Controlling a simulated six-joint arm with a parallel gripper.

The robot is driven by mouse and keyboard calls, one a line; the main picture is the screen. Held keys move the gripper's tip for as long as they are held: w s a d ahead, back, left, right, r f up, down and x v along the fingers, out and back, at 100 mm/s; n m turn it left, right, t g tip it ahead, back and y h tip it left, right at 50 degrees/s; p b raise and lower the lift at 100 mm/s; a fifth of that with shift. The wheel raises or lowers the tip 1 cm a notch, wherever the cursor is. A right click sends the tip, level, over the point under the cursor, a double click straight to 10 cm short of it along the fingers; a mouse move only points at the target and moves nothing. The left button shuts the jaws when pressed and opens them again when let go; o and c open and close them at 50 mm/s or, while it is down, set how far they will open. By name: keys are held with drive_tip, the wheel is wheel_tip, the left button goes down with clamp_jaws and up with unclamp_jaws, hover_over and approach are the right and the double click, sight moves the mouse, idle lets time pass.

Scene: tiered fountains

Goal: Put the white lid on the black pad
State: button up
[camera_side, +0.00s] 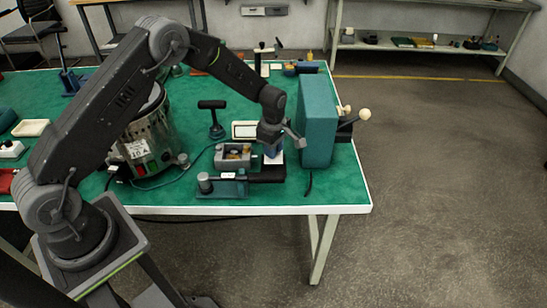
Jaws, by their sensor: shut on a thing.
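My gripper (272,150) points down near the right end of the green table, just left of the tall teal block. It is shut on a small white piece, which I take to be the white lid (274,158); the fingers hide its upper part. The black pad (266,174) lies flat just below and in front of it, near the table's front edge. The white lid's lower edge appears at the pad's back edge; I cannot tell whether they touch.
The teal block (317,120) stands close on the right. A grey box (235,156) and a teal fixture (228,186) sit close on the left. A white-framed plate (245,130) lies behind. A metal cylinder machine (150,145) stands farther left.

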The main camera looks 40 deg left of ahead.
drive_tip(key=shift+f, duration=1.95)
drive_tip(key=shift+f, duration=0.15)
drive_tip(key=o, duration=0.9)
